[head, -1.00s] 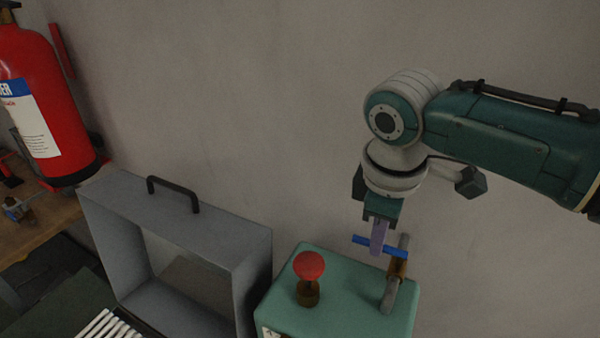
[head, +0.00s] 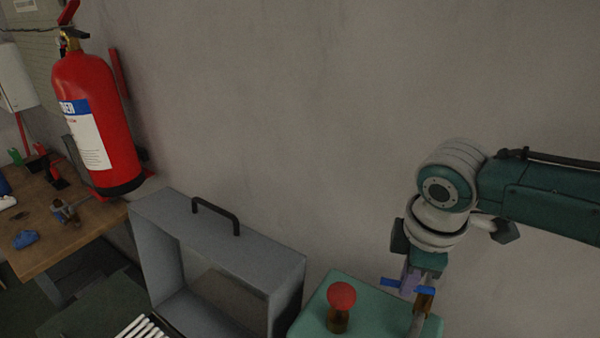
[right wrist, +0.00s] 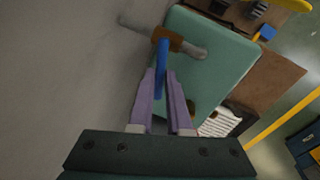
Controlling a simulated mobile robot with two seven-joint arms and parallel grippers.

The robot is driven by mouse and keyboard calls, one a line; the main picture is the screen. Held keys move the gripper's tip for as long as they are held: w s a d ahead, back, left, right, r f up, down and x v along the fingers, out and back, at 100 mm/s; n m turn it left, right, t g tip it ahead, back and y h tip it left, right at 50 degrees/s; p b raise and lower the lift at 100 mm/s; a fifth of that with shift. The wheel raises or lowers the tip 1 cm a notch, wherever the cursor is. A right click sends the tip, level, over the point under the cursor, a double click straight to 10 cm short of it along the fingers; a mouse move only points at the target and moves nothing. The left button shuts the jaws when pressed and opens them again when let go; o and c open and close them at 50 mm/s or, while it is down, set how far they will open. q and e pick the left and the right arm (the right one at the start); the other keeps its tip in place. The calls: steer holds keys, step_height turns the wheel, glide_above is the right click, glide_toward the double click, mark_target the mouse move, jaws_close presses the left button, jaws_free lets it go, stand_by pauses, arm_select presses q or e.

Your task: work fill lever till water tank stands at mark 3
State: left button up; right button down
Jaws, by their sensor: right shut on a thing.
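The blue fill lever (head: 391,283) sits on a brown-and-grey pipe fitting (head: 421,306) on top of the green box (head: 352,286). My right gripper (head: 407,284) comes down from above and is shut on the lever, with blue showing on either side of the fingers. In the right wrist view the lever (right wrist: 161,60) runs between the two purple fingers (right wrist: 160,88) towards the fitting (right wrist: 190,48). I make out no water tank level or mark 3 in these frames. My left gripper is not in view.
A red mushroom-shaped button (head: 341,296) stands on the green box, left of the lever. A grey open-fronted frame with a handle (head: 232,248) stands beside the box. A red fire extinguisher (head: 95,120) and a wooden bench (head: 60,232) are at left. The wall is close behind.

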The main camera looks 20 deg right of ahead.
steer(key=c, duration=0.9)
jaws_free()
steer(key=shift+o, duration=0.2)
step_height(320, 180, up, 10)
steer(key=s+a, duration=0.1)
steer(key=shift+s+a+f, duration=0.15)
steer(key=shift+s, duration=0.1)
